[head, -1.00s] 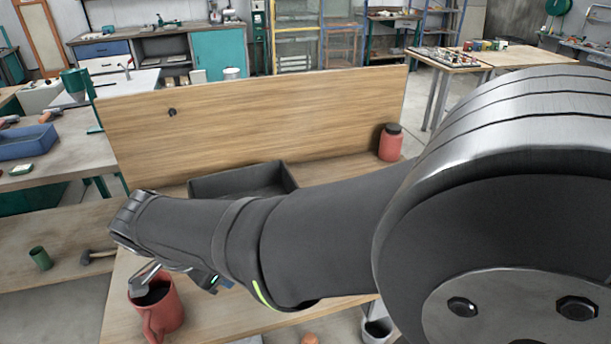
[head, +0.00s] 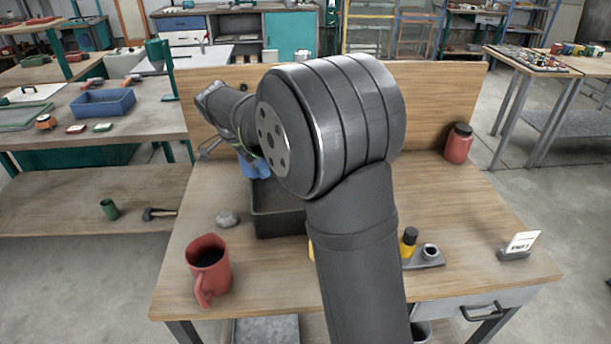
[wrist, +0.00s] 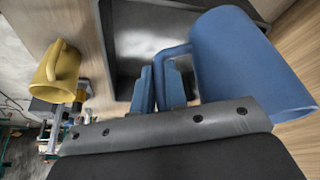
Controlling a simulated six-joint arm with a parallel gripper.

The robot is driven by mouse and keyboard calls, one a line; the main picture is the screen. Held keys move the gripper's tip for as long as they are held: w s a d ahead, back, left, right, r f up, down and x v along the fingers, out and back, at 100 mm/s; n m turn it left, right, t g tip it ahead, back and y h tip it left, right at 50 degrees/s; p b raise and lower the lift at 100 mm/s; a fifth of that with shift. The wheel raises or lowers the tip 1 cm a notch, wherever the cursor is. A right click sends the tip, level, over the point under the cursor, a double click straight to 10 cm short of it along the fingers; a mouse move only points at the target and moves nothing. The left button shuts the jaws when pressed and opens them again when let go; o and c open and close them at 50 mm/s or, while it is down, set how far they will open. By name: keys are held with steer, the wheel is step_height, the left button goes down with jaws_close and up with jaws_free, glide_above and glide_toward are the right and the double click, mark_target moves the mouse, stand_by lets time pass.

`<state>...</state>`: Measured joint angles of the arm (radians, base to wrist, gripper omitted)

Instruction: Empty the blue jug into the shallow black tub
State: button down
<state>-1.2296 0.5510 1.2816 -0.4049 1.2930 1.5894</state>
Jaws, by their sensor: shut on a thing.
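The blue jug (wrist: 250,65) fills the upper right of the wrist view. My gripper (wrist: 166,88) is shut on its handle. In the head view, a blue part of the jug (head: 255,168) shows below my arm, above the far end of the shallow black tub (head: 280,224). The tub's grey inside also shows behind the jug in the wrist view (wrist: 130,50). The jug looks tilted there. My arm hides most of the jug and the tub's right part in the head view. I cannot see the jug's contents or any stream.
A yellow mug (wrist: 62,75) shows in the wrist view. A wooden panel (head: 440,95) backs the bench.

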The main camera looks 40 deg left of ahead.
steer(key=shift+w+a, duration=0.4)
steer(key=shift+w, duration=0.15)
steer(key=shift+d, duration=0.1)
steer(key=d+f+g+y, duration=0.1)
steer(key=y, duration=0.1)
steer(key=w+d+f+g+y, duration=0.1)
steer(key=y, duration=0.1)
steer(key=w+f+m+g+y, duration=0.1)
steer(key=f+g+y, duration=0.1)
steer(key=shift+d+y, duration=0.3)
steer(key=shift+d, duration=0.1)
stand_by(0.5)
steer(key=shift+f+g+y, duration=0.25)
steer(key=shift+g+y, duration=0.15)
steer(key=shift+s+a+r+g+y, duration=0.15)
steer(key=shift+r+g+y, duration=0.25)
steer(key=shift+y, duration=0.3)
stand_by(0.7)
steer(key=shift+a+f+m+g+y, duration=0.1)
steer(key=shift+f+m+g+y, duration=0.1)
steer(key=shift+f+g+y, duration=0.4)
steer(key=shift+a+f+m+g+y, duration=0.1)
steer(key=shift+f+m+g+y, duration=0.15)
steer(key=shift+y, duration=0.65)
stand_by(0.8)
